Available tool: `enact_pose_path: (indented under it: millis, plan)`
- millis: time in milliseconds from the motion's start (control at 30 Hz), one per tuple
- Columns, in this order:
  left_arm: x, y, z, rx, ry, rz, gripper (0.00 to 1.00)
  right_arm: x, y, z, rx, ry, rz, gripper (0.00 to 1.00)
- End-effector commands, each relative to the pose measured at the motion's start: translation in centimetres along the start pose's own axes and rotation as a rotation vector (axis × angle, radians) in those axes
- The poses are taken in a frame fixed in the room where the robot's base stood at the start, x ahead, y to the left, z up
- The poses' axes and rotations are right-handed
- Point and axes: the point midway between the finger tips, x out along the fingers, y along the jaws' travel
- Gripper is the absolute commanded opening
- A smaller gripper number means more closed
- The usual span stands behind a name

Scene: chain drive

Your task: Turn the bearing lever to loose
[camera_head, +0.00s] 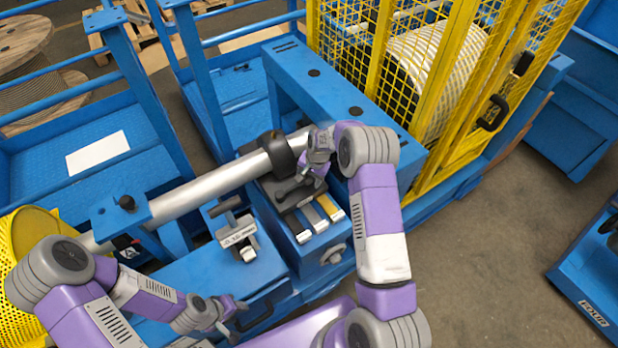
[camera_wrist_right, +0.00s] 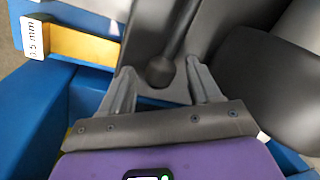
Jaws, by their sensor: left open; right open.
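The bearing lever (camera_head: 287,188) is a dark grey handle on the dark bearing block, by the black collar (camera_head: 277,153) around the silver shaft (camera_head: 205,193). In the right wrist view its rod runs down to a round knob (camera_wrist_right: 160,72). My right gripper (camera_wrist_right: 159,82) is open, with the knob between or just beyond its fingertips; I cannot tell whether they touch it. In the head view the right gripper (camera_head: 309,172) is over the lever's right end, partly hiding it. My left gripper (camera_head: 236,308) is open and empty, low over the blue frame.
Coloured gauge strips (camera_head: 325,207) lie beside the bearing block, one labelled in the wrist view (camera_wrist_right: 80,44). A small labelled clamp (camera_head: 237,236) stands left of them. A yellow mesh guard (camera_head: 430,70) stands behind my right arm.

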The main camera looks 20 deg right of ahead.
Motion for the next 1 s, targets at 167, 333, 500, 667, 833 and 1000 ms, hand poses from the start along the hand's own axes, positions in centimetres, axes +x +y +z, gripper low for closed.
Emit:
enact_pose_path:
  millis: [167,333,500,667,833,1000]
  plan:
    - [-0.01,0.01,0.0,0.0,0.0,0.0,0.43,0.05,-0.02,0.0,0.0,0.0,0.0,0.62]
    - [-0.02,0.01,0.0,0.0,0.0,0.0,0.43,0.04,-0.01,0.01,0.0,0.0,0.0,0.46]
    - [-0.02,0.01,0.0,0.0,0.0,0.0,0.43,0.03,-0.01,0.01,-0.001,0.0,0.0,0.2]
    - [-0.01,0.01,0.0,0.0,0.0,0.0,0.43,0.03,-0.01,0.01,-0.001,0.0,0.0,0.0]
    - [-0.02,0.01,0.0,0.0,0.0,0.0,0.43,0.03,-0.03,0.05,0.0,0.0,0.0,0.0]
    - [-0.07,0.03,0.0,0.0,0.0,0.0,0.43,0.06,-0.32,0.48,0.016,0.002,0.001,0.0]
